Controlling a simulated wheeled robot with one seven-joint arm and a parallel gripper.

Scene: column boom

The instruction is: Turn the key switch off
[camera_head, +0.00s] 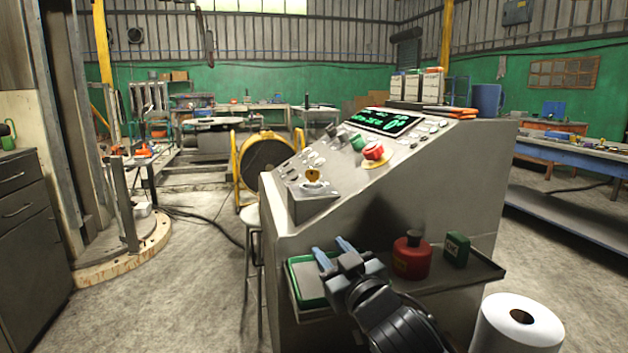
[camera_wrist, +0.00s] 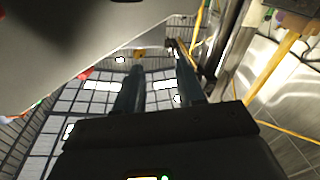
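The key switch (camera_head: 312,176) has a yellow key and sits on a small raised box on the sloped face of the grey control console (camera_head: 440,190). It is too small to tell which way the key is turned. My gripper (camera_head: 334,251) is low in front of the console, below the key switch and apart from it, over the green tray. Its two blue-grey fingers stand apart with nothing between them. In the wrist view my gripper (camera_wrist: 159,67) also shows open, and a small yellow piece, seemingly the key (camera_wrist: 139,54), shows beyond the fingertips.
A red knob (camera_head: 374,152), a green button (camera_head: 357,142) and a lit display (camera_head: 388,122) share the panel. The console's shelf holds a green tray (camera_head: 304,284), a red can (camera_head: 411,260) and a green box (camera_head: 457,250). A paper roll (camera_head: 545,335) stands at right.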

